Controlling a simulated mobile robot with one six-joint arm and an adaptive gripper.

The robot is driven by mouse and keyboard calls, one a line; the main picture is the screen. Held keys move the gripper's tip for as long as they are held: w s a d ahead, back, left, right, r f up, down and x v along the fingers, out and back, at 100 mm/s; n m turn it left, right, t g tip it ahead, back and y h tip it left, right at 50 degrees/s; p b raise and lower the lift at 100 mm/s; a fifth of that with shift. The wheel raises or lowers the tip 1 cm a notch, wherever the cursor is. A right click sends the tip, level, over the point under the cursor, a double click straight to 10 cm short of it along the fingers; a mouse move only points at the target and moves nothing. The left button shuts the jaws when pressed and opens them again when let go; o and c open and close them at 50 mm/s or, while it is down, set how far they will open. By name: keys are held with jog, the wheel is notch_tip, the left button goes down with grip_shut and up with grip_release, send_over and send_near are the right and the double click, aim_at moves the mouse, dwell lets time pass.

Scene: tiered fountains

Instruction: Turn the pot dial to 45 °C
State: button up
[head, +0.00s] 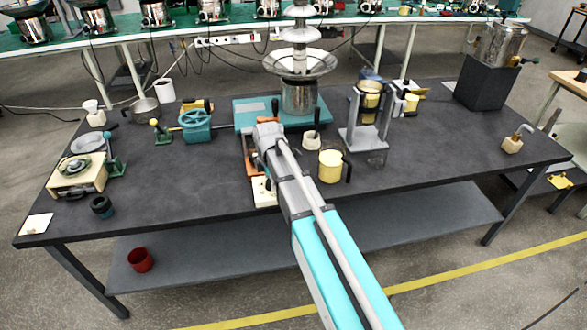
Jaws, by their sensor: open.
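My gripper (265,136) is open at the far end of my arm, at the front edge of the fountain's teal base (243,112). Its fingers are too small and too covered by the wrist to make out. A tiered steel fountain (300,64) stands on that base, with a steel pot-like body (299,98) below its wide bowl. I cannot make out a dial or any temperature marks there; my arm covers part of the front. A beige unit (78,178) with a round pan on top stands at the left end of the table, with a small dark part on its front.
A cream-filled jug (331,166) stands just right of my arm, near a small white pot (311,141) and a grey stand (363,135). A teal handwheel device (195,126) is to the left. A large steel pot (498,45) sits on a dark block. The table's right front is mostly clear.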

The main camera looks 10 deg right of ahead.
jog(key=shift+n, duration=0.3)
jog(key=shift+r+p, duration=0.3)
notch_tip(320, 180, up, 14)
jog(key=p, duration=1.4)
jog(key=s+d+f+m+b, duration=0.1)
jog(key=s+d+m, duration=0.4)
jog(key=s+m, duration=0.4)
jog(key=shift+s+d+f+m, duration=0.25)
jog(key=shift+s+d+m, duration=0.15)
jog(key=shift+m, duration=0.8)
